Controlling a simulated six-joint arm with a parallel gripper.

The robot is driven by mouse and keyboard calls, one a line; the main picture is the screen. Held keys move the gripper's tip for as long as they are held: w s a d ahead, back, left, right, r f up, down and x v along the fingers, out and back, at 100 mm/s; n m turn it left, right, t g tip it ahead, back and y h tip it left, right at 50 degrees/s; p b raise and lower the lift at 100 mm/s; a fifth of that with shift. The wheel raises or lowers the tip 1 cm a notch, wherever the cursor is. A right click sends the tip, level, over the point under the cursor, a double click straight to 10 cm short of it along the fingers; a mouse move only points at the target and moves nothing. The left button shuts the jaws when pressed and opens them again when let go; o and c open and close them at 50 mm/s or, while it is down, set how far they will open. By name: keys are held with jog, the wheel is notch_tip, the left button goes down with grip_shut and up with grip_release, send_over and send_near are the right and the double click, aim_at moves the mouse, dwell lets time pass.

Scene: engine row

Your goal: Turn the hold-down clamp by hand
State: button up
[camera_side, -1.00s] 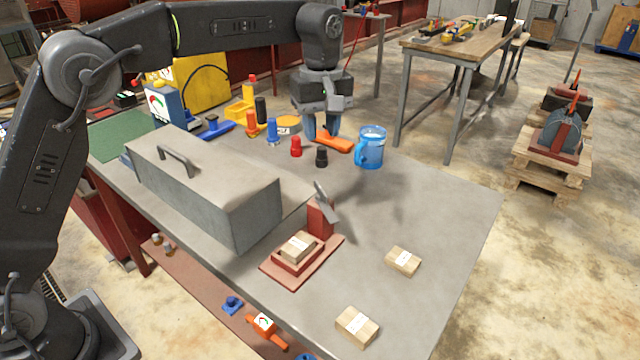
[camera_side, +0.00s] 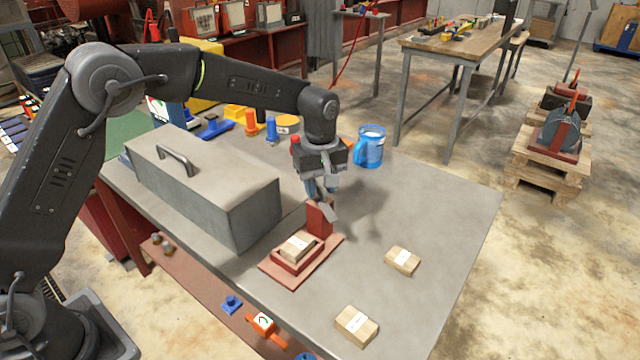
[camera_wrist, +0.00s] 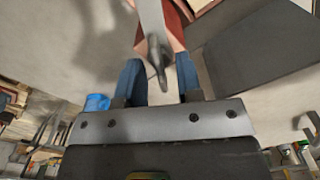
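The hold-down clamp (camera_side: 327,211) is a grey bar on a red post (camera_side: 318,217), which stands at the back of a red fixture base (camera_side: 283,273). A wooden block (camera_side: 298,246) with a white label sits in the fixture's red frame. My gripper (camera_side: 322,190) is right above the clamp, pointing down, and partly hides it. In the wrist view its blue fingers (camera_wrist: 160,80) are apart, with the grey clamp (camera_wrist: 152,30) and its darker narrow end between them. Gaps show on both sides of that end, so I see no grip on it.
A long grey metal box with a handle (camera_side: 205,190) stands left of the fixture. Two more labelled blocks, one at the right (camera_side: 402,261) and one near the front edge (camera_side: 357,326), lie on the bench. A blue mug (camera_side: 370,147) stands behind.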

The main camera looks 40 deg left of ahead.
grip_shut()
dwell(0.4)
jog(key=shift+m, duration=0.4)
jog(key=m, duration=0.5)
jog(key=shift+m, duration=0.3)
jog(key=m, duration=0.5)
jog(key=shift+r, duration=0.15)
jog(key=shift+m, duration=0.3)
grip_release()
